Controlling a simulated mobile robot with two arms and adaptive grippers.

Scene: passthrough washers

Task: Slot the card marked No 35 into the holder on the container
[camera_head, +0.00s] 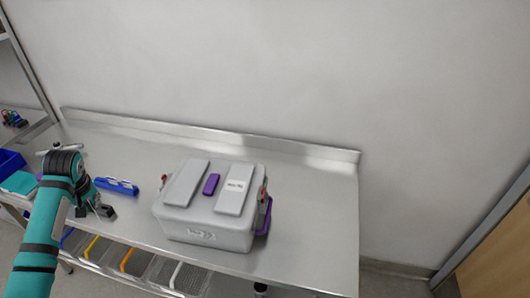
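The grey container (207,231) stands on the steel table with its lid panels on top. A small white label with dark marks (235,185) lies on the right lid panel; its text is too small to read. A purple piece (211,184) sits between the panels, and another purple part (265,217) shows at the container's right side. I cannot tell which is the holder, and no card reading No 35 can be made out. My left gripper (95,211) is left of the container, its dark fingertips apart, with nothing seen between them. My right gripper is out of view.
The steel table (310,225) is clear right of the container. A blue rack (117,186) lies behind my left gripper. A blue bin (10,161) stands at the far left. Wire baskets (137,262) hang below the front edge. A raised back edge (215,135) runs along the wall.

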